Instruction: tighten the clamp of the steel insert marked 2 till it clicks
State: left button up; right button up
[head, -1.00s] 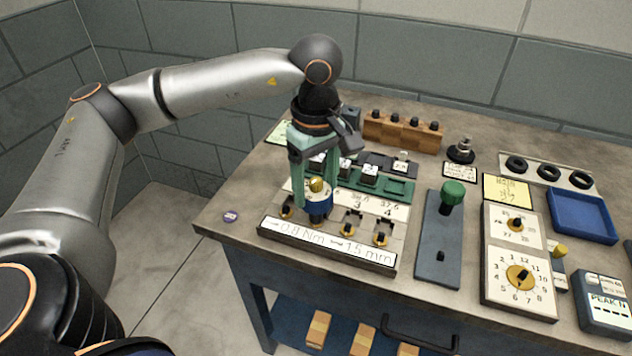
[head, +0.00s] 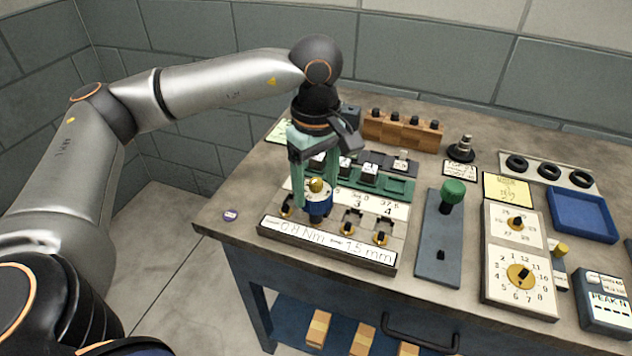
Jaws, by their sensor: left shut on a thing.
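My left gripper (head: 316,192) points down and is shut on a blue driver tool (head: 318,209) with a gold top. The tool stands upright over the second position from the left in the clamp fixture (head: 392,256). It hides that position's clamp and insert, and the mark 2 cannot be seen. The marks 3 and 4 show behind the two positions to the right, each with a dark and gold clamp, such as the one at 4 (head: 381,238). The fixture's front display (head: 325,241) shows a small Nm value and 1.5 mm. My right gripper is not in view.
To the right stand a grey plate with a green knob (head: 453,193), a numbered dial (head: 519,274), a blue tray (head: 582,215) and a PEAK meter (head: 606,296). A purple disc (head: 230,215) lies at the left edge.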

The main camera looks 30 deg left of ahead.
pick_arm(q)
jog(key=shift+f+m+b, duration=0.15)
jog(key=shift+m+b, duration=0.25)
jog(key=shift+m, duration=0.6)
grip_shut()
jog(key=shift+m, duration=1)
jog(key=shift+m+b, duration=0.5)
jog(key=shift+m, duration=0.5)
jog(key=shift+m+b, duration=0.35)
jog(key=shift+m, duration=0.45)
